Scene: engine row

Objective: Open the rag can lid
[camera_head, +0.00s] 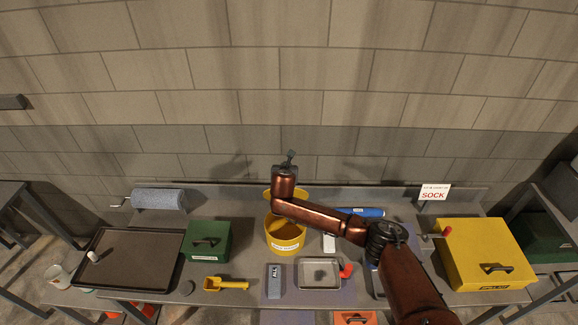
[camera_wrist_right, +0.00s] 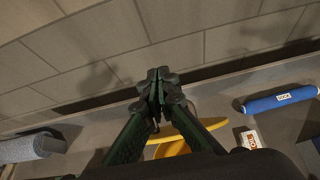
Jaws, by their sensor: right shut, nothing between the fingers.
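The yellow round rag can (camera_head: 286,245) stands on the bench in the middle of the head view, with a white label on its front. Its mouth shows open, partly hidden by my right arm. Its yellow lid (camera_head: 268,193) stands raised at the back of the can, mostly behind my forearm. In the right wrist view the lid (camera_wrist_right: 210,128) shows as a thin yellow edge below the fingers. My right gripper (camera_head: 289,158) is above and behind the can, near the wall; its fingers (camera_wrist_right: 158,82) are shut and empty. My left gripper is out of view.
A green box (camera_head: 209,241) and yellow scoop (camera_head: 226,284) are left of the can. A metal tray (camera_head: 320,273) and blue roll (camera_head: 360,212) are to its right. A large yellow case (camera_head: 485,250) is at far right, a dark tray (camera_head: 125,262) at left.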

